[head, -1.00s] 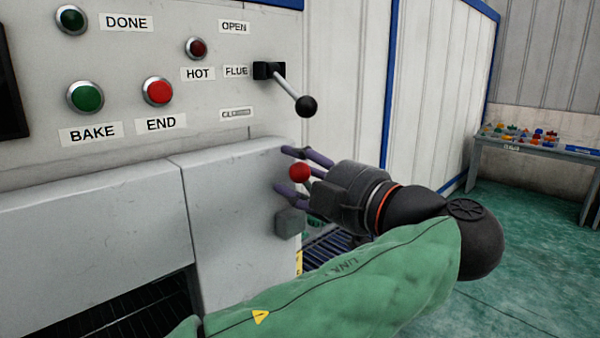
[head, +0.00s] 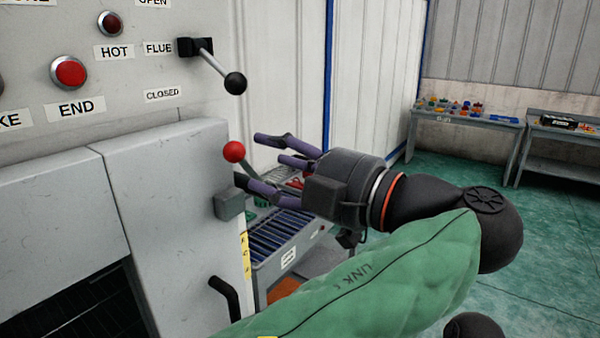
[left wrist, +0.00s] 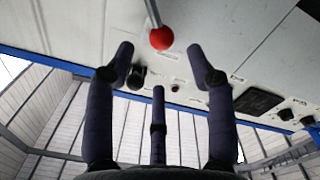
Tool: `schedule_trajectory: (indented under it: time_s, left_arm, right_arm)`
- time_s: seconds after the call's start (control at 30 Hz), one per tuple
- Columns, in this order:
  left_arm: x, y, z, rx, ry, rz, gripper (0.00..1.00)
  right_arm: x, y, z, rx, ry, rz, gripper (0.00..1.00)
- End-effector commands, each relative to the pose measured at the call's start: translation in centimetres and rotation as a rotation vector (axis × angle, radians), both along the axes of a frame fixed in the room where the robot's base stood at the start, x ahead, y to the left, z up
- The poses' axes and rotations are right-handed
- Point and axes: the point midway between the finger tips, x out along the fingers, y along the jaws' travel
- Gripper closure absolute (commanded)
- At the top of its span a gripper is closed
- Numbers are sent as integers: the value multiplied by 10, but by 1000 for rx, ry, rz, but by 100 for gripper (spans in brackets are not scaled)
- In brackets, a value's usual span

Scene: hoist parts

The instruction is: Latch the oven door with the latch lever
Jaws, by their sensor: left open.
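The latch lever has a red ball knob (head: 234,151) on a thin stem that tilts up and left, beside a grey block (head: 229,204) on the edge of the pale oven front. The black bar handle (head: 226,295) sits lower on that front. My left gripper (head: 258,162) is open and empty, just right of the knob, with its purple fingers pointing towards it. In the left wrist view the red knob (left wrist: 160,39) shows between and slightly beyond the two upper fingertips, with no clear contact. The stem's lower end is partly hidden by the fingers. My right gripper is not in view.
Above is the panel with a black-knobbed flue lever (head: 235,83) and a red END button (head: 69,72). A roller conveyor (head: 275,240) lies behind and below the gripper. Tables with parts (head: 465,117) stand at the back right. Green floor there is open.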

Motion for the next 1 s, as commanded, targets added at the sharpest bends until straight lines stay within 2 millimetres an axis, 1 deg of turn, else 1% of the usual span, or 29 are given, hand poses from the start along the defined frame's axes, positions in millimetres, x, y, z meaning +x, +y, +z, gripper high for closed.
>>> schedule_trajectory:
  time_s: [0.37,0.7,1.0]
  left_arm:
    - [-11,-11,-3,-2,-1,-1,45]
    - [-19,-25,-2,-1,-1,-1,45]
    - [-24,-29,-3,-1,-1,0,45]
  right_arm:
    - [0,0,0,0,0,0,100]
    - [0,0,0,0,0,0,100]
    - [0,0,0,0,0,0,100]
